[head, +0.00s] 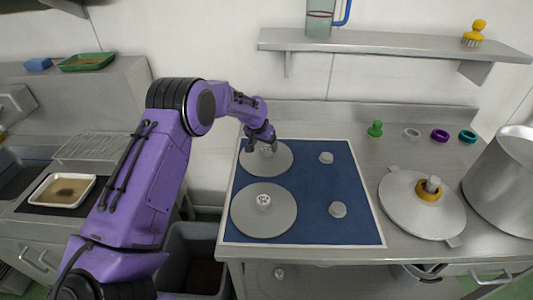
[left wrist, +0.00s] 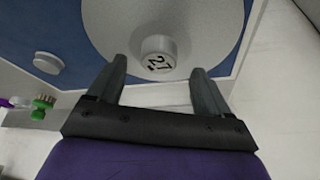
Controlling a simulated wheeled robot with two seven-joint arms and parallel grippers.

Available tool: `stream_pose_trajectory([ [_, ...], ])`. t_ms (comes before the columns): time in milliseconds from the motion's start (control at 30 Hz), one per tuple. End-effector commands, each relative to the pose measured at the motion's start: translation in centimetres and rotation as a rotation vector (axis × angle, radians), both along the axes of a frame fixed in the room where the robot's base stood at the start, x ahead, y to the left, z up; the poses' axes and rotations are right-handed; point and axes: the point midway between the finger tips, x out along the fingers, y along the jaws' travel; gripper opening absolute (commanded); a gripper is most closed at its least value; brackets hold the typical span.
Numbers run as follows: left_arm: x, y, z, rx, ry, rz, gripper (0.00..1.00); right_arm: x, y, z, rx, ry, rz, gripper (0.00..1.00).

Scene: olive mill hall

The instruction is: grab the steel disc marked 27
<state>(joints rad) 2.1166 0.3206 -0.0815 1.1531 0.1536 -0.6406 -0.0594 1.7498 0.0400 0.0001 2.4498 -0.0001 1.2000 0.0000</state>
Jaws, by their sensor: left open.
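The steel disc marked 27 (left wrist: 205,25) is a flat grey round plate with a short central knob. Its number shows on the knob top in the left wrist view. In the head view this disc (head: 280,165) lies at the back left of a blue mat (head: 310,225), partly hidden by my gripper. My left gripper (head: 264,146) is above the disc's knob. In the left wrist view its open fingers (left wrist: 160,72) point toward the knob, one to each side, with nothing held. I cannot tell the exact height gap. My right gripper is not in view.
A big lid-like plate (head: 405,212) and a steel pot (head: 505,185) stand right of the mat. A green knobbed piece (head: 375,129) stands behind. A shelf (head: 390,42) hangs above.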

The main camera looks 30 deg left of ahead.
Motion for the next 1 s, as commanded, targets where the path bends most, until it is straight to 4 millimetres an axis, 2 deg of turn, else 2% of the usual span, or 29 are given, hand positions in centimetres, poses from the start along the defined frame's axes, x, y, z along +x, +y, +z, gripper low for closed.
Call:
stream_pose_trajectory([
  [33,0.2,0.0,-0.4,0.001,0.004,-0.001,0.79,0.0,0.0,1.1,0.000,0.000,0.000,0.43],
  [200,1.1,0.0,-2.6,0.000,0.000,0.000,0.79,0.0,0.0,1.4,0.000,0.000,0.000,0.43],
  [433,1.2,0.0,-3.0,0.000,0.000,0.000,0.79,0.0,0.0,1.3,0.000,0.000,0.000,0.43],
  [467,1.2,0.0,-3.0,0.000,0.000,0.000,0.73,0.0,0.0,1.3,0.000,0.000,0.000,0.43],
  [600,1.2,0.0,-2.9,0.000,0.000,0.000,0.27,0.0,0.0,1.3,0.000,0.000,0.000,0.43],
  [700,1.2,0.0,-2.8,0.000,-0.003,0.000,0.00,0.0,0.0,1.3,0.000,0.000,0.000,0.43],
  [1000,1.3,0.0,-2.5,0.001,-0.004,-0.001,0.00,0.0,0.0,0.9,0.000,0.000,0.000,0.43],
])
